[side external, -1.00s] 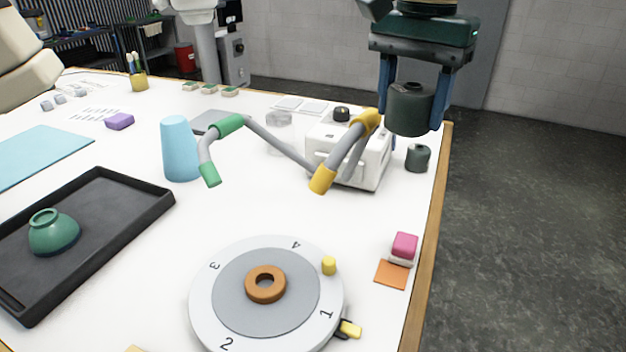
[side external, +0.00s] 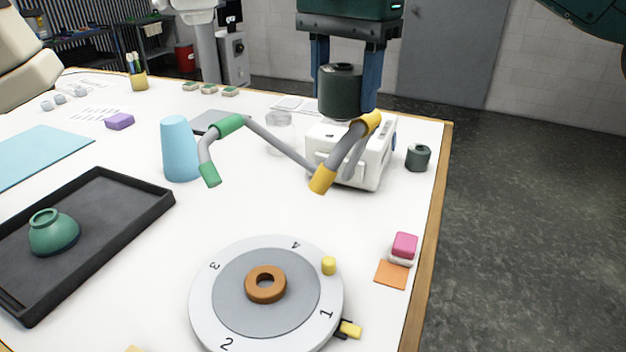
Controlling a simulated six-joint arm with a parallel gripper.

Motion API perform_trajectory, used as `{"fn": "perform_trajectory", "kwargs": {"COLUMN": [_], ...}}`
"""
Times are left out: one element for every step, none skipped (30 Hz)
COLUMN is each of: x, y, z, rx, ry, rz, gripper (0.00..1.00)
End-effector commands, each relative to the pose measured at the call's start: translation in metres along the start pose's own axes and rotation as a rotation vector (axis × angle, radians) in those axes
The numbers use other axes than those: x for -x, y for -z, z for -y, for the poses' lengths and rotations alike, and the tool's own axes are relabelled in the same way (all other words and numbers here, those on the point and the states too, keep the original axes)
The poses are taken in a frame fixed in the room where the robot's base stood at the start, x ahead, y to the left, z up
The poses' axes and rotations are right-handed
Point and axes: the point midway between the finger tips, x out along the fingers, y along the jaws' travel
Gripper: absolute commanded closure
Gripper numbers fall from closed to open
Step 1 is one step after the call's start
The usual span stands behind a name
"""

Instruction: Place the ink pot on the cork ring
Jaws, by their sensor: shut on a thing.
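My gripper (side external: 345,92) is shut on a dark green-black pot (side external: 340,98), which looks like the ink pot. It holds the pot upright in the air, in line with the white box-shaped device at the back right. The brown cork ring (side external: 265,284) lies flat at the middle of a grey round turntable (side external: 212,312) with numbers on its rim, at the front. Nothing sits on the ring. A small dark jar (side external: 418,158) stands on the table to the right of the white device.
The white device (side external: 335,150) stands below the gripper. A jointed arm with green and yellow ends (side external: 275,143) spans between the gripper and turntable. A blue cup (side external: 179,150), a black tray with a green bowl (side external: 53,232) and a pink block (side external: 404,245) stand around.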

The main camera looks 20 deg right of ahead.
Motion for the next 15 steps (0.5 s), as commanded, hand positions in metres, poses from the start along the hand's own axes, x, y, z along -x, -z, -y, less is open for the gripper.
{"fn": "perform_trajectory", "kwargs": {"x": [-0.001, -0.001, -0.001, -0.001, -0.001, -0.001, -0.001, -0.001, -0.002, -0.002, -0.002, -0.003, -0.003, -0.003, -0.005], "y": [-0.004, -0.006, -0.008, -0.009, -0.011, -0.012, -0.013, -0.015, -0.016, -0.017, -0.018, -0.020, -0.021, -0.022, -0.025], "z": [0.004, 0.005, 0.006, 0.007, 0.009, 0.010, 0.011, 0.011, 0.012, 0.013, 0.014, 0.015, 0.015, 0.016, 0.017], "rx": [0.002, 0.003, 0.004, 0.004, 0.004, 0.004, 0.004, 0.004, 0.004, 0.004, 0.004, 0.005, 0.005, 0.006, 0.007], "ry": [0.002, 0.002, 0.002, 0.001, 0.001, 0.002, 0.002, 0.002, 0.000, 0.001, 0.002, 0.002, 0.002, 0.001, 0.000], "rz": [0.000, 0.000, 0.000, 0.000, 0.000, 0.000, 0.000, 0.000, 0.000, 0.000, 0.000, 0.000, 0.000, 0.000, 0.000], "gripper": [0.72, 0.72, 0.72, 0.72, 0.72, 0.72, 0.72, 0.72, 0.72, 0.72, 0.72, 0.72, 0.72, 0.72, 0.72]}}
